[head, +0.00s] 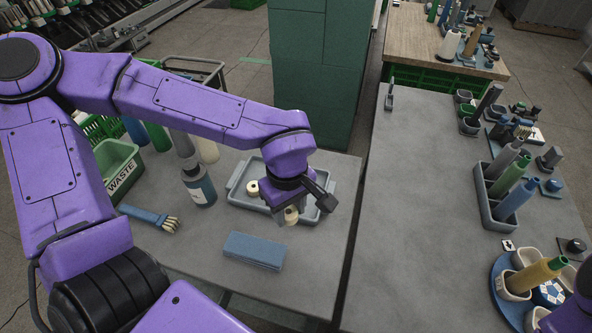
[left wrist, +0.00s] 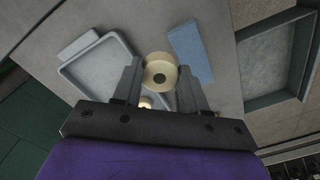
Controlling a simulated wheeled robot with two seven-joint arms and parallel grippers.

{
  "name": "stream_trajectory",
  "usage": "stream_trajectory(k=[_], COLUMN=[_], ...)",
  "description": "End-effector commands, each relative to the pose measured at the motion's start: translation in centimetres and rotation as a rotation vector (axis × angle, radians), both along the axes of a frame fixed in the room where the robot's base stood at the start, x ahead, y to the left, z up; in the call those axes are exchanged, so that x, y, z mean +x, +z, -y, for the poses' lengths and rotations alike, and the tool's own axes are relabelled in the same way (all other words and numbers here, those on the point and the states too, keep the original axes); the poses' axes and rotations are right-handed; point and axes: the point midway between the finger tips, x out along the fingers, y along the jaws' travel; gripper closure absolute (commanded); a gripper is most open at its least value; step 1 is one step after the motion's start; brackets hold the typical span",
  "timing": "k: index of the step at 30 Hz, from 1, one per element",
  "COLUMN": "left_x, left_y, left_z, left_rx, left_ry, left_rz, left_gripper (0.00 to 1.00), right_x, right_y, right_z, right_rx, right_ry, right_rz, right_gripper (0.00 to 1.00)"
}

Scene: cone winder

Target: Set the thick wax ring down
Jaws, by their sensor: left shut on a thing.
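My left gripper (head: 290,219) points down over the front right part of the grey tray (head: 237,191). It is shut on a cream wax ring (head: 291,213), which the fingers partly hide in the head view. In the left wrist view the held ring (left wrist: 160,63) sits between the two fingertips, its round hole facing the camera. A second cream ring (head: 252,188) lies in the tray, left of the gripper; it shows partly in the left wrist view (left wrist: 145,102). I cannot tell whether the held ring touches the tray. My right gripper is not in view.
A blue block or folded cloth (head: 254,251) lies in front of the tray. A dark bottle (head: 199,187), a brush (head: 151,217) and a green WASTE bin (head: 118,166) stand or lie to the left. The table's front right area is bare. The right table (head: 420,190) holds cones and cups.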

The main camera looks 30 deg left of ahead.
Motion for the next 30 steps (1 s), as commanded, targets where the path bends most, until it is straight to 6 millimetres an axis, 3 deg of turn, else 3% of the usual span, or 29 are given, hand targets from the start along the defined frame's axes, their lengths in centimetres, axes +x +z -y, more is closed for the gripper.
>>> stream_trajectory(k=[4,11,18,25,30], left_x=[1.8,7.8,11.7,13.5,13.4], left_y=[-0.8,-3.5,-7.9,-10.3,-13.1], left_z=[-0.6,-2.2,-3.4,-3.9,-3.9], left_rx=[0.001,0.002,0.002,0.001,0.0], left_ry=[0.009,0.008,0.006,0.007,0.006], left_rz=[0.0,-0.007,-0.007,-0.005,-0.005], left_gripper=[0.87,0.87,0.87,0.87,0.87], right_x=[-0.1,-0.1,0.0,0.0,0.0], right_y=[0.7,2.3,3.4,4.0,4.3], right_z=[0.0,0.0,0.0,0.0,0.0], right_rx=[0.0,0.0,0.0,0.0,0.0], right_ry=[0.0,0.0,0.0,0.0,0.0], right_rz=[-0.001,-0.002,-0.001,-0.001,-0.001], right_gripper=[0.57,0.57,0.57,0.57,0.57])
